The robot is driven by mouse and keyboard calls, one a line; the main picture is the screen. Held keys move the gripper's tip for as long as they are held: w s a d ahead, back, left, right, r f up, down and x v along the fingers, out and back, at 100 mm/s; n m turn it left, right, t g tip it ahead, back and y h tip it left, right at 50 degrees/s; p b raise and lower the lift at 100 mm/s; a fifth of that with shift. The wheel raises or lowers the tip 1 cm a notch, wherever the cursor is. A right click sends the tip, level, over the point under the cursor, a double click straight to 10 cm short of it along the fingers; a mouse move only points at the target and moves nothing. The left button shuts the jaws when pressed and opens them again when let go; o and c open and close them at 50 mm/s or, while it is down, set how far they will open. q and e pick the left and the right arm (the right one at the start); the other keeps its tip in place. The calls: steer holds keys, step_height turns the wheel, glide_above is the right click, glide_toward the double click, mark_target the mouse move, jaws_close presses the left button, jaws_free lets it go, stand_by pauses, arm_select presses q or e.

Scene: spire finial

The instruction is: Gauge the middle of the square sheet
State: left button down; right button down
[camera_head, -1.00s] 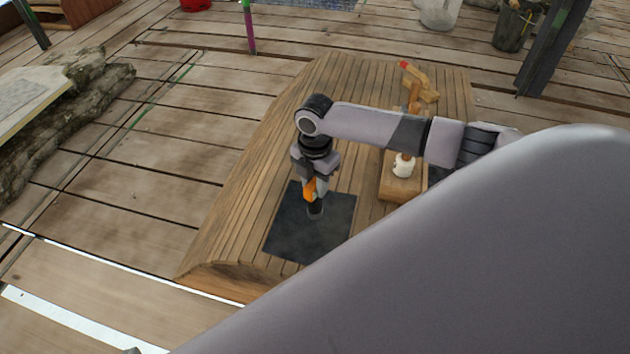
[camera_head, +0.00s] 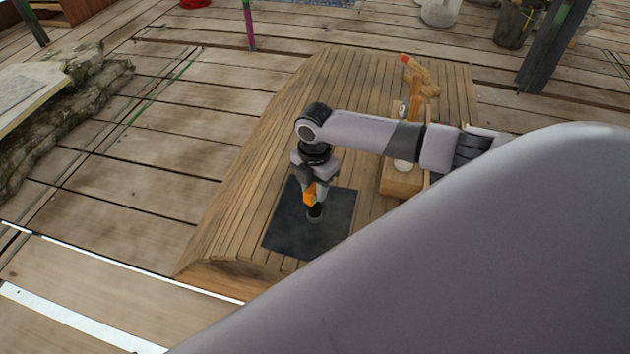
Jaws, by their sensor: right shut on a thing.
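The dark square sheet (camera_head: 286,229) lies flat on the slatted wooden bench top. My right gripper (camera_head: 315,201) points down over the sheet, around its middle. It is shut on an orange and dark tool (camera_head: 310,196), whose dark lower end is at or just above the sheet; I cannot tell whether it touches. The fingers are small and partly hidden. My left gripper is not in view.
A wooden box (camera_head: 401,181) with a white item (camera_head: 402,165) stands right of the sheet, partly behind my arm. A red-tipped wooden tool (camera_head: 420,76) lies at the bench's far end. My large grey arm link covers the lower right. The slatted bench (camera_head: 262,170) is clear left of the sheet.

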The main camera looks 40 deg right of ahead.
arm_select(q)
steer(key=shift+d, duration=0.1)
arm_select(e)
steer(key=shift+f, duration=0.3)
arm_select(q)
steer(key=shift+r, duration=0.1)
arm_select(e)
steer(key=c, duration=0.7)
jaws_free()
step_height(320, 180, up, 4)
steer(key=shift+r+p, duration=0.15)
steer(key=shift+p, duration=0.7)
step_height(320, 180, up, 2)
steer(key=shift+r+p, duration=0.1)
steer(key=shift+p, duration=0.2)
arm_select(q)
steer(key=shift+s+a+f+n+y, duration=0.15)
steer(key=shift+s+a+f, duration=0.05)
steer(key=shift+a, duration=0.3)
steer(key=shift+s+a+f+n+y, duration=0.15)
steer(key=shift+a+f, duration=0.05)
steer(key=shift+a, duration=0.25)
arm_select(e)
steer(key=shift+r, duration=0.35)
